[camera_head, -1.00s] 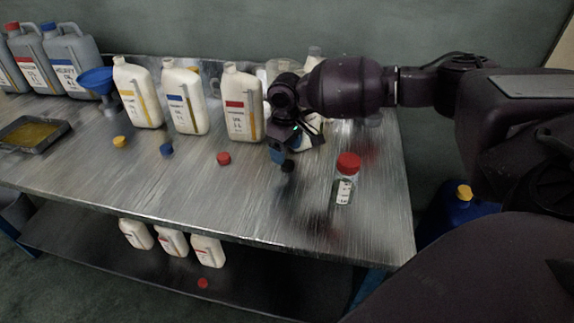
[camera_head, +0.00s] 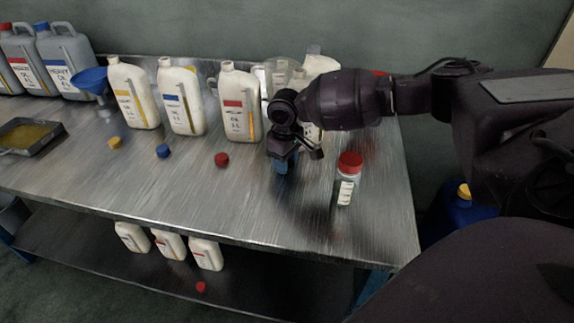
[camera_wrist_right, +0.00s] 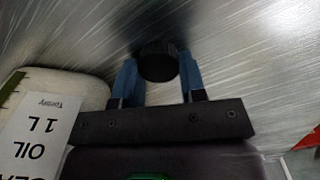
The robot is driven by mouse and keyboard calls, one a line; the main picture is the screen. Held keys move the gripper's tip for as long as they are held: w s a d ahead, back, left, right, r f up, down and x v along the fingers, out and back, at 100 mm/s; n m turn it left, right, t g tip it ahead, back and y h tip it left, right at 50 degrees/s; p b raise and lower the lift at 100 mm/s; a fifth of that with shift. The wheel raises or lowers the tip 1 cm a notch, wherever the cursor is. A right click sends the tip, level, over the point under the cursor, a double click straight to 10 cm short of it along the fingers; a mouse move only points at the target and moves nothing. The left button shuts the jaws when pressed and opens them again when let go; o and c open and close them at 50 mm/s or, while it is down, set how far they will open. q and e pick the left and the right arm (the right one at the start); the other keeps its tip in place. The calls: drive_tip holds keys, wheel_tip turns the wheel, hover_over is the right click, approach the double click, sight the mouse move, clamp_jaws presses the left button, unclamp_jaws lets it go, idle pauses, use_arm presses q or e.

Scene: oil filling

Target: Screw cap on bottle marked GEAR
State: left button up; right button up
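The white bottle (camera_head: 320,65) with a label reading "GEA..." and "OIL 1 L" stands behind my right gripper, which hides most of it in the head view. Its labelled side (camera_wrist_right: 35,130) shows at the left of the right wrist view. A black cap (camera_wrist_right: 159,62) lies between the blue fingertips of my right gripper (camera_wrist_right: 159,75). The fingers stand on either side of it, very close. I cannot tell whether they press on it. In the head view my right gripper (camera_head: 283,162) is low over the table and hides the cap. My left gripper is not in view.
White bottles with yellow, blue and red labels (camera_head: 240,105) stand left of the gripper. Yellow, blue and red caps (camera_head: 222,160) lie before them. The front of the table (camera_head: 230,205) is clear.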

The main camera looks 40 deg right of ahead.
drive_tip(key=shift+c, duration=0.4)
use_arm(q)
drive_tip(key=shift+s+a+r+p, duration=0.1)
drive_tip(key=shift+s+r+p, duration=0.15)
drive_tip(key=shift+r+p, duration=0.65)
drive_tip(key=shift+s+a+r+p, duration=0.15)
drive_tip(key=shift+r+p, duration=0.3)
drive_tip(key=shift+p, duration=0.75)
use_arm(e)
wheel_tip(320, 180, up, 20)
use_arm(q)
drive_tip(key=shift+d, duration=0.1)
